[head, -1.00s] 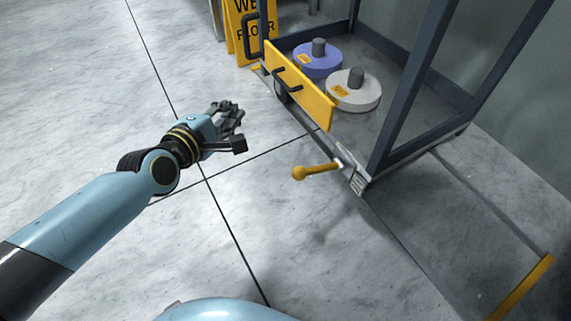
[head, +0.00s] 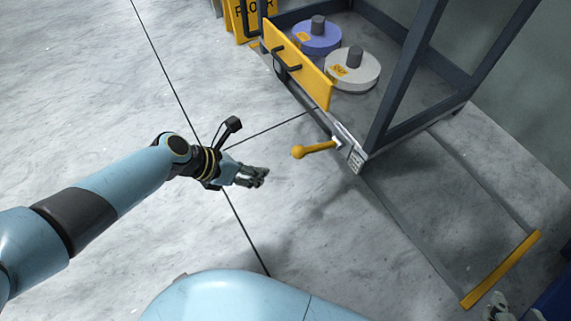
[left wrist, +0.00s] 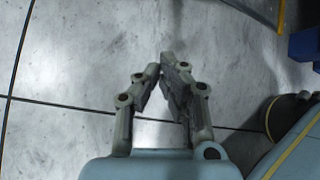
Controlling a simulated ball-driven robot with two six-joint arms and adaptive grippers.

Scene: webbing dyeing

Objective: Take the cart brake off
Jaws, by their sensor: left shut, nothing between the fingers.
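The cart (head: 395,90) has a dark grey frame and stands at the upper right of the head view. A yellow lever with a round knob (head: 316,149), which looks like the brake, sticks out to the left from its near lower corner. My left gripper (head: 266,175) is shut and empty, to the left of and nearer than the knob, apart from it. In the left wrist view its fingertips (left wrist: 168,62) come together over bare floor; no lever shows there. My right gripper (head: 497,306) just shows at the bottom right edge; its opening is unclear.
The cart carries a blue spool (head: 316,40) and a white spool (head: 352,72) behind a yellow panel (head: 295,68) with a black handle. A yellow wet-floor sign (head: 241,18) stands behind. A yellow-ended floor strip (head: 502,270) lies at right. The floor at left is clear.

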